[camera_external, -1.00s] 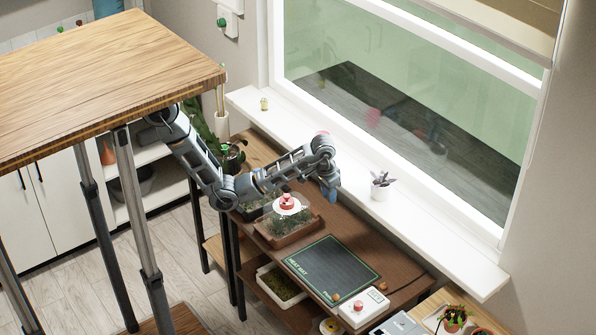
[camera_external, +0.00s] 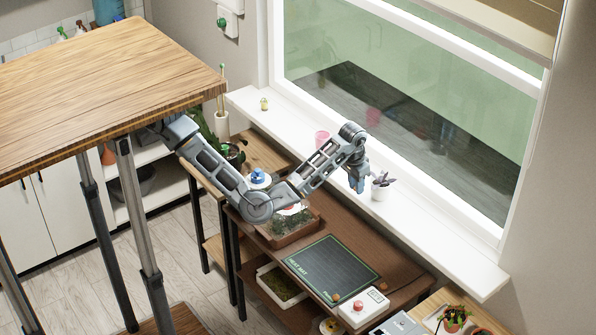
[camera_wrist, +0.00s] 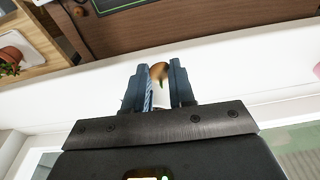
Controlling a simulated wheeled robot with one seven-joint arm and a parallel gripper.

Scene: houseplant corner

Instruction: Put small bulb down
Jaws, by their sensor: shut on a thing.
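In the wrist view, the two blue-grey fingers of my gripper (camera_wrist: 158,88) are shut on a small brown bulb (camera_wrist: 158,70). In the outside view the bulb cannot be made out at the fingertips.
The brown table below carries a dark heat mat (camera_external: 332,268), a white box with a red button (camera_external: 362,306), and a covered planter (camera_external: 290,236) partly hidden by my arm.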

